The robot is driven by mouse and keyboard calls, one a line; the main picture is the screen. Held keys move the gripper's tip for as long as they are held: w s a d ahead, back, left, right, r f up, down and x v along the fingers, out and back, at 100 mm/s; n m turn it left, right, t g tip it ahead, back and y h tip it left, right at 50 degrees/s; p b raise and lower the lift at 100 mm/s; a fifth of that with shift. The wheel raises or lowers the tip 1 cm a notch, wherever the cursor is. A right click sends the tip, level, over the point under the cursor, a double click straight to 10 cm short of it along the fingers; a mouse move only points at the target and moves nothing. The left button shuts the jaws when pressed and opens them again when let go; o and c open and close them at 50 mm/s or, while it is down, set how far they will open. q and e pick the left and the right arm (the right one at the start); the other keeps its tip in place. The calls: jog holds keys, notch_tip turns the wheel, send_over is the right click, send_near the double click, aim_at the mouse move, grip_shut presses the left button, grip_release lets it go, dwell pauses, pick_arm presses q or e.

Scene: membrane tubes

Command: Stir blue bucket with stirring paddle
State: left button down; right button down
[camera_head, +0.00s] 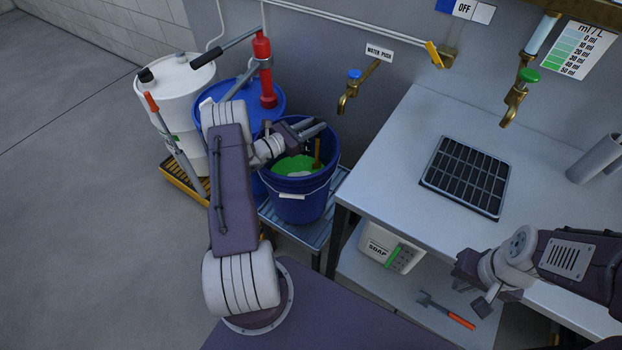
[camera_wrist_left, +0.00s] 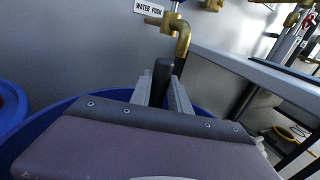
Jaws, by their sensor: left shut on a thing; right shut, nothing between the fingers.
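The blue bucket (camera_head: 302,205) stands upright with green liquid (camera_head: 290,166) and a pale patch inside. My left gripper (camera_head: 316,130) is over the bucket's far rim, shut on the stirring paddle. The paddle's brownish shaft (camera_head: 317,152) shows below the fingers, going down into the bucket on its right side; its lower end is hidden. In the left wrist view, the dark top of the paddle handle (camera_wrist_left: 163,72) stands between the fingers, and the blue bucket rim (camera_wrist_left: 72,112) shows behind. My right gripper (camera_head: 470,283) is shut and empty, low beside the bench.
The bucket is on a metal stand (camera_head: 333,211). Behind it is a blue drum (camera_head: 270,101) with a red hand pump (camera_head: 264,70); a white drum (camera_head: 180,90) is further left. A brass tap (camera_head: 348,94) is on the wall. The bench (camera_head: 400,152) is close on the right.

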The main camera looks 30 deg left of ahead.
pick_arm(q)
jog(key=a, duration=0.1)
jog(key=s+a+b, duration=0.1)
jog(key=a, duration=0.1)
dwell(0.4)
jog(key=v, duration=0.3)
dwell(0.3)
